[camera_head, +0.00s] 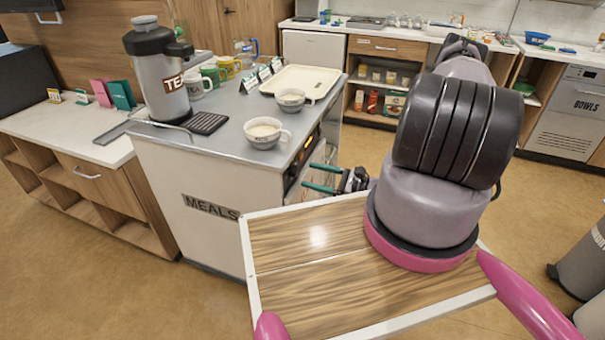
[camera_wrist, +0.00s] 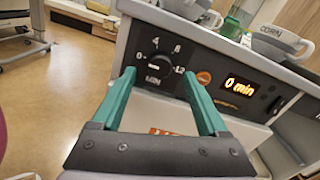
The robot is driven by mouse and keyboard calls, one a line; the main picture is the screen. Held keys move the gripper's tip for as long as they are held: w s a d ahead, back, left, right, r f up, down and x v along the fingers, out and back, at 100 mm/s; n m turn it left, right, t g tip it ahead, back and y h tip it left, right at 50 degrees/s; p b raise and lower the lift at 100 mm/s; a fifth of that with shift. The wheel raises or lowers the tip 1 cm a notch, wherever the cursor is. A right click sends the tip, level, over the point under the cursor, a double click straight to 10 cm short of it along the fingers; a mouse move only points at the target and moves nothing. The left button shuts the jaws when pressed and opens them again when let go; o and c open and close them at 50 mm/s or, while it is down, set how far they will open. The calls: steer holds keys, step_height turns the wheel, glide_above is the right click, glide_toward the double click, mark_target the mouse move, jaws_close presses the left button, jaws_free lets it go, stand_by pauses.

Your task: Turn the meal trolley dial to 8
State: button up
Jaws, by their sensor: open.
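The meal trolley (camera_head: 165,215) stands left of centre in the head view, marked MEALS, with its control panel on the right side. In the wrist view the dark dial (camera_wrist: 155,67) is on the panel, ringed by white marks; 4 is above it and what looks like 8 is to its upper right. Its pale pointer line looks roughly level; which mark it points to is unclear. My gripper (camera_wrist: 158,76) is open, its green fingers on either side of the dial, with nothing held. Contact cannot be told. In the head view my gripper (camera_head: 308,175) is beside the panel.
An orange button (camera_wrist: 203,77) and a display (camera_wrist: 243,89) reading "0 min" are right of the dial. Bowls (camera_head: 265,133), a tray (camera_head: 300,82), mugs and a tea urn (camera_head: 160,75) stand on the trolley top. A bin (camera_head: 582,265) is at right; floor between is clear.

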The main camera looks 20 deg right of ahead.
mark_target(298, 172)
steer(key=shift+x, duration=1.95)
jaws_close()
